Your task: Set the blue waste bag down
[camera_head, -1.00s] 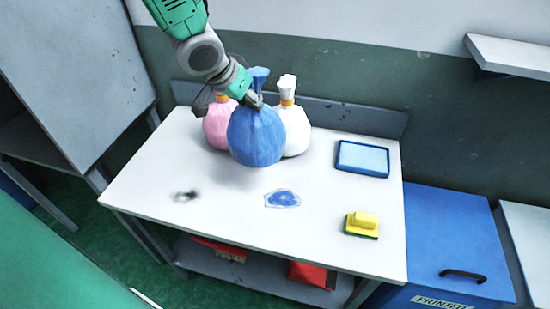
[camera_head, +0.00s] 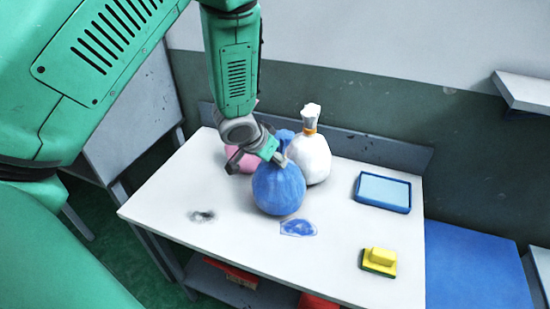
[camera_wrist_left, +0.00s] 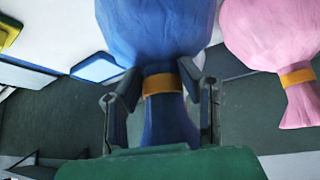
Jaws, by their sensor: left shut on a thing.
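The blue waste bag (camera_head: 278,190) is upright over the middle of the white tabletop (camera_head: 330,265), its bottom at or very near the surface; I cannot tell if it touches. My left gripper (camera_head: 274,153) is shut on the bag's gathered neck. In the left wrist view, the fingers (camera_wrist_left: 162,88) lie on both sides of the neck at its orange band, with the blue bag (camera_wrist_left: 155,30) filling the top. My right gripper is not in view.
A white bag (camera_head: 309,160) stands just behind to the right, and a pink bag (camera_head: 238,160) behind to the left, partly hidden by my gripper. A blue tray (camera_head: 383,191) and a yellow sponge (camera_head: 378,261) lie to the right. A blue smear (camera_head: 298,228) and a dark stain (camera_head: 202,215) mark the front tabletop.

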